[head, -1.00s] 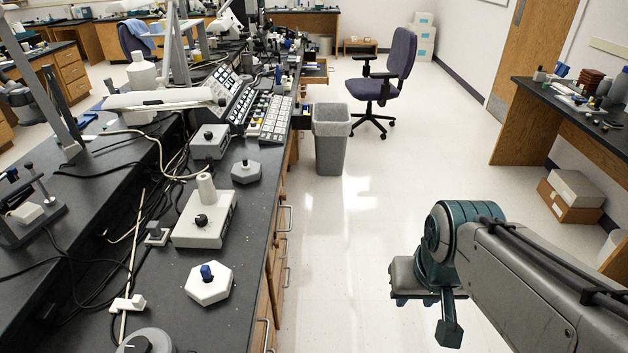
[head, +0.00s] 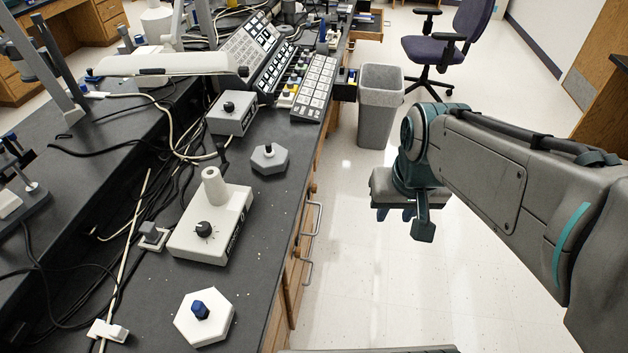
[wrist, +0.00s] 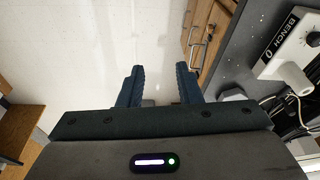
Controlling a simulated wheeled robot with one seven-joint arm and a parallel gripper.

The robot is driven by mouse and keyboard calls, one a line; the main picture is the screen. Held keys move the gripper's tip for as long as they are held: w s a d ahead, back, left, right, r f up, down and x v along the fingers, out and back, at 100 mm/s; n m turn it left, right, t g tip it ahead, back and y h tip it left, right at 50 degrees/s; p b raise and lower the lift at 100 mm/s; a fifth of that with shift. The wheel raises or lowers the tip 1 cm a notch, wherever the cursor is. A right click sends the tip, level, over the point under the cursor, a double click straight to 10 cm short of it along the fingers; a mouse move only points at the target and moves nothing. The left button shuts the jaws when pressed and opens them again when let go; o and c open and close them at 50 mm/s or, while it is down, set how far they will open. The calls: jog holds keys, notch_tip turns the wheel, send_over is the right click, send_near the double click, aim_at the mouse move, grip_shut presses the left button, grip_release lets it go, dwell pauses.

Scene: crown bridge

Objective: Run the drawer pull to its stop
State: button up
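Metal drawer pulls show on the wooden front of the left bench: an upper pull (head: 317,218) and a lower pull (head: 307,272). I cannot tell which one the task means. In the wrist view, a pull (wrist: 195,52) appears on the wooden drawer fronts (wrist: 208,28), up and right of my fingers. My gripper (head: 408,213) hangs over the floor, to the right of the bench and apart from the pulls. In the wrist view my gripper (wrist: 159,85) has its two dark fingers spread with nothing between them.
The black bench top (head: 262,205) holds a white control box (head: 211,228), a hexagonal knob base (head: 205,318) and keypads (head: 314,88). A grey bin (head: 380,110) and an office chair (head: 452,45) stand beyond. The floor (head: 345,225) between the bench and my arm is clear.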

jog(key=w+a+f+g+y+b, duration=0.1)
jog(key=w+a+f+b, duration=0.1)
jog(key=w+f+b, duration=0.45)
jog(key=w+a+f+b, duration=0.2)
jog(key=w+f, duration=0.2)
jog(key=w, duration=0.5)
jog(key=m+g+y+b, duration=0.1)
jog(key=b, duration=0.7)
send_near(319, 220)
jog(key=f, duration=0.3)
jog(key=a+f+b, duration=0.1)
jog(key=f, duration=0.1)
jog(key=f+b, duration=0.1)
jog(key=f, duration=0.2)
jog(key=shift+w+a+f, duration=0.2)
jog(key=shift+w+f, duration=0.1)
jog(key=shift+f, duration=0.05)
grip_shut()
